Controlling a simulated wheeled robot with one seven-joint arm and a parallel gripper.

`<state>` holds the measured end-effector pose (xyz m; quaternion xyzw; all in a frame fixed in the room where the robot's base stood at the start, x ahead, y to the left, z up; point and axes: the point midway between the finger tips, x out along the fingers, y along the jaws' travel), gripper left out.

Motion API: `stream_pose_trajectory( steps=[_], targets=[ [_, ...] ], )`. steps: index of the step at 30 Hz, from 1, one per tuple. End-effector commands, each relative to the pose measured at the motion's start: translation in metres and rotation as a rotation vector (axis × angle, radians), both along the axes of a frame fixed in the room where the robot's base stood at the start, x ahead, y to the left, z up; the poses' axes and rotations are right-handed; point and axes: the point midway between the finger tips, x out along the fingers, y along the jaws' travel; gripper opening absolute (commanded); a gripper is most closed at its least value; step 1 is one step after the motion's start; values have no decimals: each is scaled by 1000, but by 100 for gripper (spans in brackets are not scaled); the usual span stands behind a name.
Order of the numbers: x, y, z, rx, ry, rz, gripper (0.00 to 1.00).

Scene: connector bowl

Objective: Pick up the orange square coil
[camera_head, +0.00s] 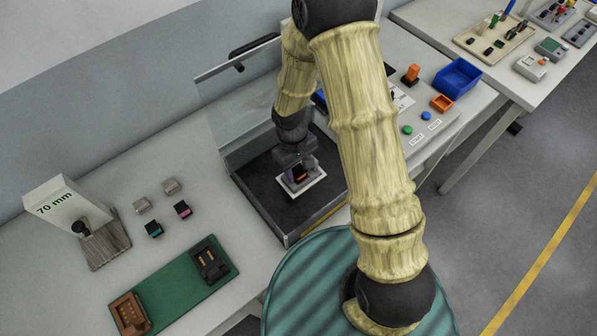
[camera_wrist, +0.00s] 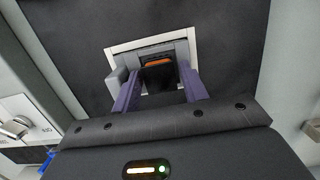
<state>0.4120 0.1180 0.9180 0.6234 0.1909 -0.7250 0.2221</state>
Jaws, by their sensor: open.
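My gripper (camera_head: 297,174) points down over a white square frame (camera_head: 316,184) on the dark bed of a clear-walled enclosure. In the wrist view, the purple fingers of my gripper (camera_wrist: 159,86) stand apart, one at each side of a small dark block with an orange edge (camera_wrist: 158,62).
Clear panels (camera_head: 235,95) rise behind the dark bed (camera_head: 268,197). A green board (camera_head: 178,290) and several small connectors lie left. A 70 mm sign stands far left.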

Motion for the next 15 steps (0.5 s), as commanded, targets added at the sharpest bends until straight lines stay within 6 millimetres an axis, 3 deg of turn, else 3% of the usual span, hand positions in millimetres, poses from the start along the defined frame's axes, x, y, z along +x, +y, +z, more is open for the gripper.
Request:
stream_pose_trajectory(
  steps=[6, 12, 15],
  targets=[
    [0, 0, 0, 0, 0, 0, 44],
    [0, 0, 0, 0, 0, 0, 10],
    [0, 0, 0, 0, 0, 0, 10]
  ],
)
